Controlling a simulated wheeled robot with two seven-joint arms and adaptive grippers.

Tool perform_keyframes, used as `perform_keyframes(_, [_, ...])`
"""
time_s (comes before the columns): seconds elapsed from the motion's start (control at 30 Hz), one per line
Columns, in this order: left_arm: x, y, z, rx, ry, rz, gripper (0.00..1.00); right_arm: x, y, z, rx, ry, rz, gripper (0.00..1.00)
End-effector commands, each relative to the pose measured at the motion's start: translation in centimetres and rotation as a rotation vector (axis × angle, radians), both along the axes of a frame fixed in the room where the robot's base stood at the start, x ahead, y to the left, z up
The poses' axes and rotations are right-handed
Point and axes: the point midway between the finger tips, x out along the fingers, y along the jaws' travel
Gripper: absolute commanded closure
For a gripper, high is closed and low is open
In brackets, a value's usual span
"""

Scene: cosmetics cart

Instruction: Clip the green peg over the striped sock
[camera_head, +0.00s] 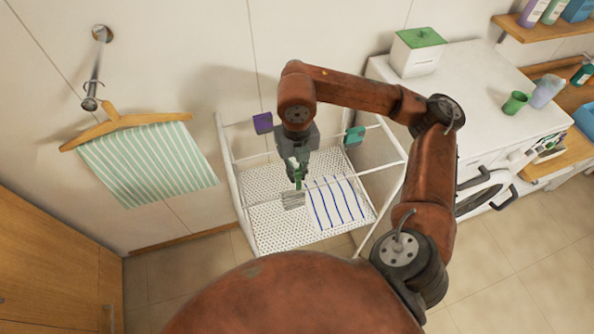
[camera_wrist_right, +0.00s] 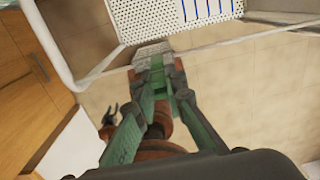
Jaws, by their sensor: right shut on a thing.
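My right gripper (camera_head: 297,178) is shut on the green peg (camera_wrist_right: 157,75) and points down over the white drying rack (camera_head: 232,172). A small grey, faintly striped piece of cloth (camera_head: 293,201), seemingly the striped sock, shows just below the peg, by the front rail. It also shows in the right wrist view, just past the fingertips (camera_wrist_right: 157,88). Whether peg and cloth touch I cannot tell. A small dark pronged shape in the right wrist view looks like my left gripper (camera_wrist_right: 108,117); its jaws are unclear.
A purple peg (camera_head: 263,123) and a teal peg (camera_head: 355,136) sit on the rack's rails. A blue-striped white cloth (camera_head: 335,203) is at the rack's right. A green-striped towel (camera_head: 148,158) hangs left. A white appliance (camera_head: 470,85) stands right.

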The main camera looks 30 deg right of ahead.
Motion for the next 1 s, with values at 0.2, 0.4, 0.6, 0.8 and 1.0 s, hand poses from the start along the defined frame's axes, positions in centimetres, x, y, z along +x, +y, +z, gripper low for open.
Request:
perform_keyframes(0.2, [-0.1,0.0,-1.4,0.000,0.001,0.000,0.64,0.0,0.0,-1.5,0.000,0.000,0.000,0.99])
perform_keyframes(0.4, [-0.1,0.0,-2.4,0.000,0.002,0.000,0.64,0.0,0.0,-2.6,0.000,0.000,0.000,0.99])
perform_keyframes(0.6, [-0.2,0.0,-3.5,0.000,0.003,0.000,0.64,0.0,0.0,-3.8,0.000,0.000,0.000,0.99])
perform_keyframes(0.8, [-0.2,0.0,-4.5,0.000,0.003,0.000,0.64,0.0,0.0,-4.9,0.000,0.001,0.000,0.99])
perform_keyframes(1.0, [-0.2,0.0,-5.4,0.001,0.004,0.000,0.64,0.0,0.0,-5.9,0.000,0.001,0.000,0.99])
